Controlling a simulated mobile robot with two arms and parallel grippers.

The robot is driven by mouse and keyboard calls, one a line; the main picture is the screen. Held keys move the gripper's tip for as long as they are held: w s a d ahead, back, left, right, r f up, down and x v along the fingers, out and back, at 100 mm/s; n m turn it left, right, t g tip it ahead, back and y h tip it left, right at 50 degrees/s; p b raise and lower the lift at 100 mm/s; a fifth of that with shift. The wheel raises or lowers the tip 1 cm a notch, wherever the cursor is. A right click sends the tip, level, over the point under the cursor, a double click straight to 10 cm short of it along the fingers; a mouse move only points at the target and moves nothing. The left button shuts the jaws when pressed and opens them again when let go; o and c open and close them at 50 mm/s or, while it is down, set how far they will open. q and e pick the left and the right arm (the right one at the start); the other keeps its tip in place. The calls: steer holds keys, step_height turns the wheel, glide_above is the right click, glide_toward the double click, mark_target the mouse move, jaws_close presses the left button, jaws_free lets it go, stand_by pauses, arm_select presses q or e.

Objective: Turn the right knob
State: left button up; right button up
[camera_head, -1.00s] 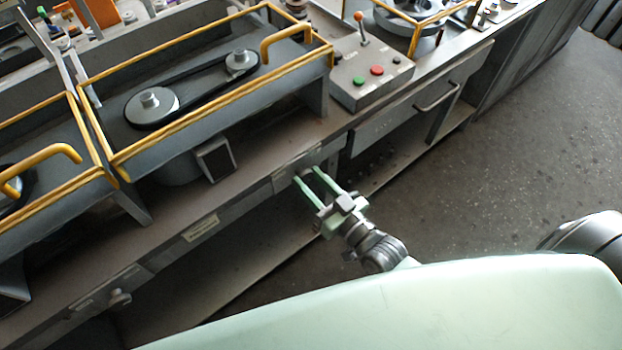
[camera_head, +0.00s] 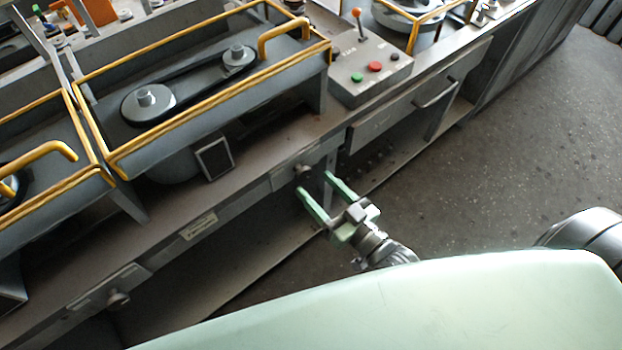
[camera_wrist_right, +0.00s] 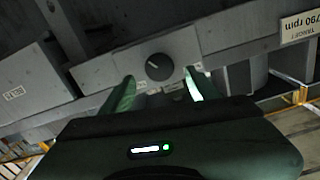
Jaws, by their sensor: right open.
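The right knob (camera_head: 303,169) is a small round knob on a plate on the bench's front rail. In the right wrist view the knob (camera_wrist_right: 159,66) is dark, with a light mark on its left side. My right gripper (camera_head: 314,182) is open and empty, in front of and slightly below the knob, with its green fingers pointing at it. In the right wrist view the fingertips (camera_wrist_right: 160,78) are spread to either side below the knob, apart from it. My left gripper is not in view.
Another knob (camera_head: 118,298) sits on the rail at lower left. A control box (camera_head: 368,73) with red and green buttons and a lever stands on the bench, above a drawer handle (camera_head: 437,95). The wrist view shows a "790 rpm" label (camera_wrist_right: 300,27). Open floor lies at right.

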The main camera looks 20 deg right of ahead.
steer(key=v, duration=0.4)
steer(key=shift+s, duration=0.1)
stand_by(0.3)
steer(key=s+d+f+g+h, duration=0.1)
steer(key=s+d+f+g, duration=0.1)
steer(key=f, duration=0.8)
steer(key=s+d+f+g+h, duration=0.2)
steer(key=f+g, duration=0.1)
steer(key=f, duration=0.6)
steer(key=s+d+f+g+h, duration=0.1)
steer(key=s+d+f+g, duration=0.1)
steer(key=f, duration=0.8)
steer(key=s+f+g+h, duration=0.1)
steer(key=s+f+g, duration=0.3)
steer(key=s+f, duration=0.5)
steer(key=s+d+f+g+h, duration=0.1)
steer(key=s+f+g, duration=0.4)
steer(key=s+f, duration=0.4)
steer(key=s, duration=0.5)
steer(key=shift+d+f, duration=0.1)
steer(key=shift+d, duration=0.05)
